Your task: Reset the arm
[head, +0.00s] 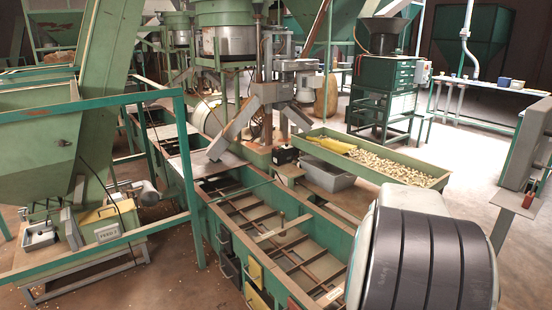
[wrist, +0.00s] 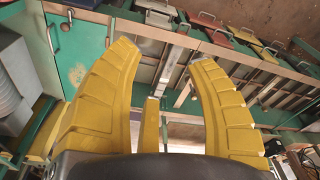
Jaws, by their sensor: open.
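My gripper (wrist: 166,55) shows in the wrist view with its yellow ribbed fingers spread apart. It is open, and nothing is between the fingers. Behind the fingers in the wrist view are a green panel (wrist: 80,50) and a framework of rails and slats. In the head view I cannot make out the gripper's fingers. A rounded black-and-white body with dark bands (head: 425,255) fills the lower right of the head view and hides what lies behind it.
A long green sorting frame with slatted compartments (head: 215,205) runs through the middle. A green tray of nuts (head: 385,157) and a grey bin (head: 328,176) stand beyond it. A green hopper machine (head: 385,80) stands at the back.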

